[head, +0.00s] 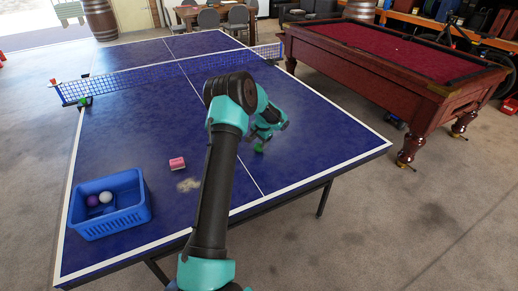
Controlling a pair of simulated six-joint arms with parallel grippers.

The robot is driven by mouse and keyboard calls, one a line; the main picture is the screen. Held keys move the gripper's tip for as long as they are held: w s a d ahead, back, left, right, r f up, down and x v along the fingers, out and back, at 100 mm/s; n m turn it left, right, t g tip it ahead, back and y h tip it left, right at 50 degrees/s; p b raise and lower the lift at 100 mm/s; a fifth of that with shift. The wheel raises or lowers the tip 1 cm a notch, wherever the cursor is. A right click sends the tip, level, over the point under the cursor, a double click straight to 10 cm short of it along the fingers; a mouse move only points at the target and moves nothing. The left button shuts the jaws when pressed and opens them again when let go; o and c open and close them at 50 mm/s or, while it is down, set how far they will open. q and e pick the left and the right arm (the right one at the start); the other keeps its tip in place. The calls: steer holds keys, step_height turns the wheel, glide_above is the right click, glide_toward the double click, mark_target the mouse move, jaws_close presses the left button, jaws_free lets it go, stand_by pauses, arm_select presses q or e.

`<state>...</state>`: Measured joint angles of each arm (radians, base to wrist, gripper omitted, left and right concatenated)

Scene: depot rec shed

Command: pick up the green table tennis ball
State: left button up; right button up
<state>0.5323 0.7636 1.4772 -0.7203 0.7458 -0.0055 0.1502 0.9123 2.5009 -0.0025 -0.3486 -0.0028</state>
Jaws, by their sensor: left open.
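A small green ball (259,148) shows on the blue table tennis table (130,130), right of the white centre line and partly hidden by my gripper. My left gripper (260,142) is right above it, pointing down, with its fingers at the ball. It is open; the fingers are small, and I cannot tell whether they touch the ball. My right gripper is not in view.
The net (160,75) crosses behind. A pool table (400,50) stands right.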

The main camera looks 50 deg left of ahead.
mark_target(259, 145)
arm_select(q)
steer(key=shift+a+f, duration=0.2)
steer(key=shift+f, duration=0.95)
steer(key=shift+a+f, duration=0.15)
steer(key=shift+f, duration=1)
steer(key=shift+c, duration=0.4)
steer(key=c, duration=0.6)
steer(key=shift+r, duration=0.2)
steer(key=shift+r, duration=0.25)
step_height(259, 145, up, 3)
steer(key=s+d, duration=0.3)
steer(key=d, duration=0.1)
steer(key=s+d, duration=0.4)
steer(key=s+d+r, duration=0.1)
steer(key=s+d, duration=0.2)
steer(key=d, duration=0.1)
steer(key=shift+s+r, duration=0.1)
steer(key=shift+s, duration=0.2)
